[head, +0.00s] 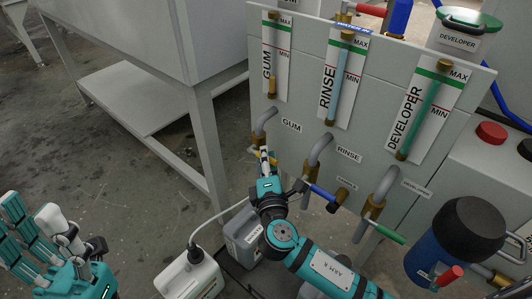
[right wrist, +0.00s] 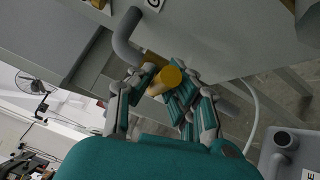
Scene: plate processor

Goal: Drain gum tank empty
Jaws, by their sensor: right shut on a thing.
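The gum sight gauge (head: 271,62) is at the left of the grey panel. Its tube shows an amber column only near the bottom, below the MIN mark. Under it is the grey bent gum drain pipe (head: 262,122), also in the right wrist view (right wrist: 124,42). My right gripper (head: 264,160) is at the pipe's lower end, shut on the yellow valve handle (right wrist: 164,80), whose round end shows between the fingers. Much of the valve is hidden by the fingers. My left gripper (head: 45,232) is at the lower left, empty, fingers spread.
The rinse pipe (head: 319,150) with a blue handle (head: 321,192) and the developer pipe (head: 384,185) with a green handle (head: 388,234) are to the right. A grey canister (head: 243,236) and a white canister (head: 188,276) stand below. A table leg (head: 208,150) is close left.

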